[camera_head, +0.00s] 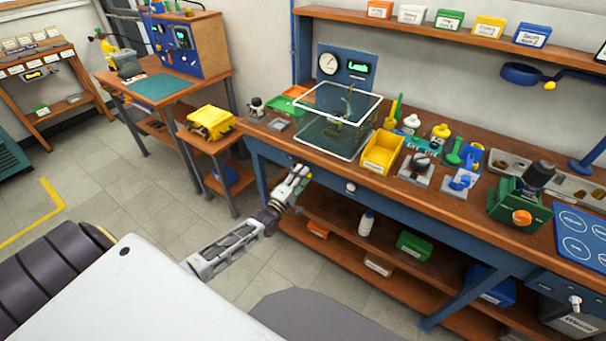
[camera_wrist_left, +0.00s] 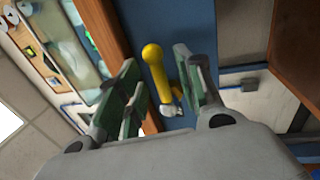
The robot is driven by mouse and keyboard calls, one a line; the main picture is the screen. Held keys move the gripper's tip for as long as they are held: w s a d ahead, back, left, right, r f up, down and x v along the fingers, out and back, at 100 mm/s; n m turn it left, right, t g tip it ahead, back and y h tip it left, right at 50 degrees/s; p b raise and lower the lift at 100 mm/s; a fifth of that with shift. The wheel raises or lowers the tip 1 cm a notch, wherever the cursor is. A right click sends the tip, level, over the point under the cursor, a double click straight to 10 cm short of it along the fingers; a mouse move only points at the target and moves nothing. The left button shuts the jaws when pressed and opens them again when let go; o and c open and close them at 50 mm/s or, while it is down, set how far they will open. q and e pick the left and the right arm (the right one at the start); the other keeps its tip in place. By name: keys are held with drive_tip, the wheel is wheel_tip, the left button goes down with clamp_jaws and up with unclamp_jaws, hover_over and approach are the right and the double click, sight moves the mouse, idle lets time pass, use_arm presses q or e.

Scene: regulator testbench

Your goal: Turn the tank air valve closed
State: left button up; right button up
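A yellow lever with a round ball end (camera_wrist_left: 158,72) shows in the left wrist view, with a silvery fitting (camera_wrist_left: 172,110) at its lower end. It stands in front of a blue surface, which looks like the bench's front. I take it as the tank air valve's handle. My left gripper (camera_wrist_left: 158,88) is open, with its green-padded fingers on either side of the lever. The right finger is near it; I cannot tell if they touch. In the head view my left gripper (camera_head: 298,178) is at the bench's front edge, and the lever cannot be made out there. My right gripper is out of view.
The wooden bench top (camera_head: 300,150) lies just above the gripper and holds a clear tank (camera_head: 335,135), a yellow bin (camera_head: 382,153) and several fixtures. A gauge panel (camera_head: 346,68) reads "Leak". A lower shelf (camera_head: 335,235) holds boxes and a bottle. Open floor lies left.

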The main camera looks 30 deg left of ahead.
use_arm(q)
drive_tip(key=v, duration=1)
drive_tip(key=shift+s, duration=0.15)
drive_tip(key=shift+m, duration=0.4)
idle(0.5)
